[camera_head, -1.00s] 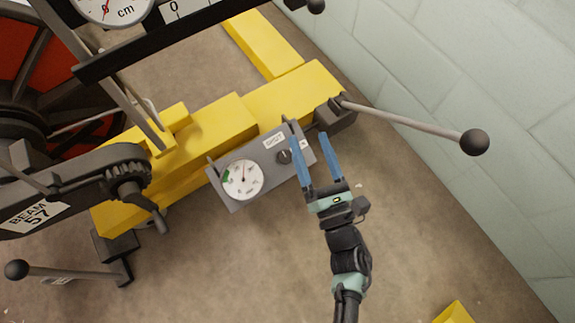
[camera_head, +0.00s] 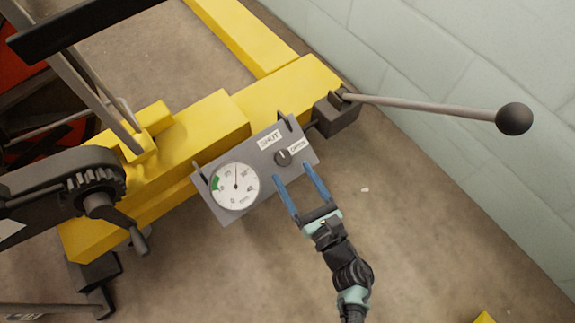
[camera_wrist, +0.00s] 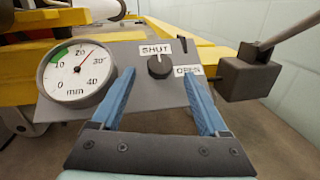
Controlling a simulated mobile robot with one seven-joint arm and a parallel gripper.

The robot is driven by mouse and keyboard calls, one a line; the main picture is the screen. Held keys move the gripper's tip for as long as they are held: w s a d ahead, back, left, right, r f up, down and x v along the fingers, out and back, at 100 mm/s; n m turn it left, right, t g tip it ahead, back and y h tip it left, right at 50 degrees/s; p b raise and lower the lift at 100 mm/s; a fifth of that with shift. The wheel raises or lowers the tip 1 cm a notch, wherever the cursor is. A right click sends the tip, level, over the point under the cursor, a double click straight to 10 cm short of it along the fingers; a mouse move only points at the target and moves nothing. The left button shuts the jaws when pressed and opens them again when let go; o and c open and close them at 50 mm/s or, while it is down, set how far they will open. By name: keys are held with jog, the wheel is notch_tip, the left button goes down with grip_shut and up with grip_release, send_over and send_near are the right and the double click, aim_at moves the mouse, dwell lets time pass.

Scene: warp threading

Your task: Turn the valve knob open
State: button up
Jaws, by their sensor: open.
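The valve knob (camera_head: 283,157) is a small dark round knob on a grey panel (camera_head: 262,192), between a SHUT label (camera_head: 269,139) and an OPEN label (camera_head: 298,148). In the wrist view the knob (camera_wrist: 160,67) has a light pointer mark directed up toward SHUT. My gripper (camera_head: 293,175) has two blue fingers, spread apart and empty, just below the knob in the head view. In the wrist view the fingers (camera_wrist: 161,85) stand on either side of the knob's line, with the knob apart from both. The right finger partly covers the OPEN label.
A round white gauge (camera_head: 235,186) in mm with a green band sits left of the knob. A yellow beam (camera_head: 205,130) lies behind the panel. A grey lever with a black ball (camera_head: 514,118) juts out at right, near the block wall.

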aim_at(286, 162)
jog(key=shift+b+x, duration=0.45)
jog(key=shift+x, duration=1.45)
grip_shut()
